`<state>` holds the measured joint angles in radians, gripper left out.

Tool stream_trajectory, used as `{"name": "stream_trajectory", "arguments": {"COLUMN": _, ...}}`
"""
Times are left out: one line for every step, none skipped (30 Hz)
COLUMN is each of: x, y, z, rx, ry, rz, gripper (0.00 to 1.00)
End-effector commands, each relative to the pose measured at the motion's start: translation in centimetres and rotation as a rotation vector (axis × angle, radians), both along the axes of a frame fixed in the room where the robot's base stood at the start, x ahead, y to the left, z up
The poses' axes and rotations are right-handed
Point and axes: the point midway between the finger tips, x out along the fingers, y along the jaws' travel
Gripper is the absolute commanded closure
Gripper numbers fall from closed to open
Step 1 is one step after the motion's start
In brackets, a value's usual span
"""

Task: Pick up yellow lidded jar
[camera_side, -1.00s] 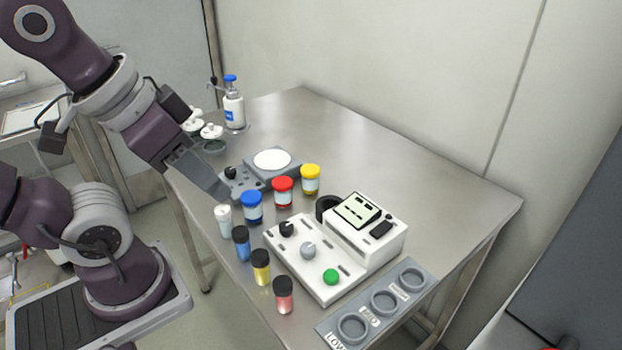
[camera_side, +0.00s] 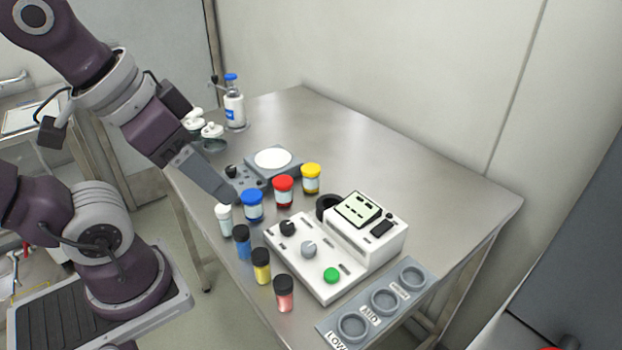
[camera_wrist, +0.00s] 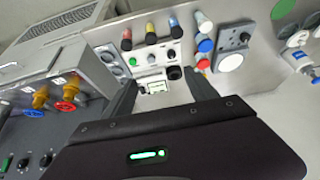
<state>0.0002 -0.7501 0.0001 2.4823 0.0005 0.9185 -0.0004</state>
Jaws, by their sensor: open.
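The yellow lidded jar (camera_side: 311,180) stands upright on the steel table in the side view, with a pale label. It ends a row with a red lidded jar (camera_side: 283,192) and a blue lidded jar (camera_side: 252,206). In the wrist view its yellow lid (camera_wrist: 203,63) shows small, near the right finger. My gripper (camera_side: 226,197) is well left of the yellow jar, beside the blue jar in the picture, apart from the yellow jar. In the wrist view my gripper (camera_wrist: 164,90) has its fingers spread, with nothing held between them.
A white instrument (camera_side: 335,245) stands right of the jars, and a grey device with a white disc (camera_side: 272,160) behind them. Small vials, one with yellow content (camera_side: 261,266), line the front edge. A bottle (camera_side: 234,108) stands at the back. The table's back right is clear.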

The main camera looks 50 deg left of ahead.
Motion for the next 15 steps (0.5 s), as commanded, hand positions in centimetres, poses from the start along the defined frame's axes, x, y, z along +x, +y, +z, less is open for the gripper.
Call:
{"name": "stream_trajectory", "arguments": {"x": 0.1, "y": 0.0, "z": 0.9, "rx": 0.0, "ry": -0.005, "rz": 0.0, "gripper": 0.33}}
{"name": "stream_trajectory", "arguments": {"x": 0.1, "y": 0.0, "z": 1.7, "rx": 0.0, "ry": -0.007, "rz": 0.0, "gripper": 0.33}}
{"name": "stream_trajectory", "arguments": {"x": 0.1, "y": 0.0, "z": 2.9, "rx": 0.0, "ry": -0.008, "rz": 0.0, "gripper": 0.33}}
{"name": "stream_trajectory", "arguments": {"x": 0.1, "y": 0.0, "z": 3.8, "rx": 0.0, "ry": -0.008, "rz": 0.0, "gripper": 0.33}}
{"name": "stream_trajectory", "arguments": {"x": 0.1, "y": 0.0, "z": 4.8, "rx": 0.0, "ry": -0.007, "rz": 0.0, "gripper": 0.33}}
{"name": "stream_trajectory", "arguments": {"x": 1.5, "y": 1.3, "z": 5.0, "rx": 0.032, "ry": -0.037, "rz": 0.05, "gripper": 0.33}}
{"name": "stream_trajectory", "arguments": {"x": 2.8, "y": 2.6, "z": 5.1, "rx": 0.061, "ry": -0.071, "rz": 0.093, "gripper": 0.33}}
{"name": "stream_trajectory", "arguments": {"x": 4.1, "y": 3.8, "z": 5.4, "rx": 0.091, "ry": -0.107, "rz": 0.13, "gripper": 0.33}}
{"name": "stream_trajectory", "arguments": {"x": 5.7, "y": 5.4, "z": 5.9, "rx": 0.129, "ry": -0.157, "rz": 0.175, "gripper": 0.33}}
{"name": "stream_trajectory", "arguments": {"x": 6.8, "y": 6.6, "z": 6.4, "rx": 0.159, "ry": -0.196, "rz": 0.206, "gripper": 0.33}}
{"name": "stream_trajectory", "arguments": {"x": 8.0, "y": 7.8, "z": 6.8, "rx": 0.187, "ry": -0.234, "rz": 0.233, "gripper": 0.33}}
{"name": "stream_trajectory", "arguments": {"x": 9.5, "y": 9.5, "z": 7.6, "rx": 0.226, "ry": -0.29, "rz": 0.264, "gripper": 0.33}}
{"name": "stream_trajectory", "arguments": {"x": 10.6, "y": 10.7, "z": 8.1, "rx": 0.256, "ry": -0.332, "rz": 0.283, "gripper": 0.33}}
{"name": "stream_trajectory", "arguments": {"x": 11.7, "y": 11.9, "z": 8.7, "rx": 0.283, "ry": -0.374, "rz": 0.298, "gripper": 0.33}}
{"name": "stream_trajectory", "arguments": {"x": 13.2, "y": 13.4, "z": 9.5, "rx": 0.321, "ry": -0.432, "rz": 0.31, "gripper": 0.33}}
